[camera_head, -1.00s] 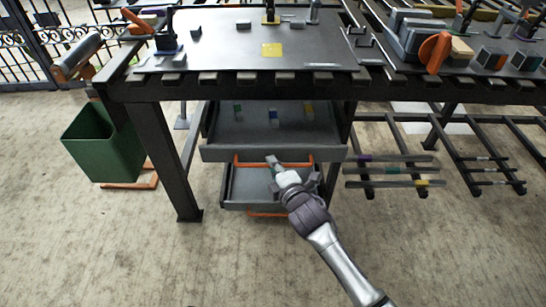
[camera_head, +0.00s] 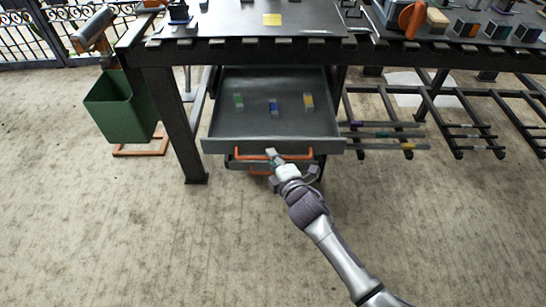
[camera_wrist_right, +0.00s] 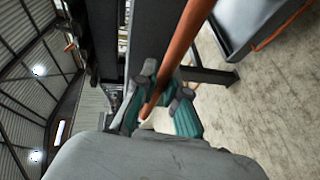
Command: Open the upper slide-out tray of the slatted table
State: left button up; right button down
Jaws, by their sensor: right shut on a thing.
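The upper tray (camera_head: 230,126) of the slatted table (camera_head: 168,118) is pulled well out from under the tabletop. Several small coloured blocks lie in it, among them a green one (camera_head: 239,102), a blue one (camera_head: 273,107) and a yellow one (camera_head: 308,102). Its orange bar handle (camera_head: 248,156) runs across the front. My right gripper (camera_head: 272,157) is shut on this handle. In the right wrist view the orange bar (camera_wrist_right: 185,42) passes between the greenish finger pads of the gripper (camera_wrist_right: 160,102). My left gripper is not in view.
The lower tray (camera_head: 235,164) is mostly hidden beneath the upper one. A green bin (camera_head: 118,108) stands left of the table. A low rack with bars (camera_head: 385,135) stands to the right. The floor in front of the tray is clear.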

jog(key=c, duration=1.2)
grip_release()
jog(key=v, duration=1.2)
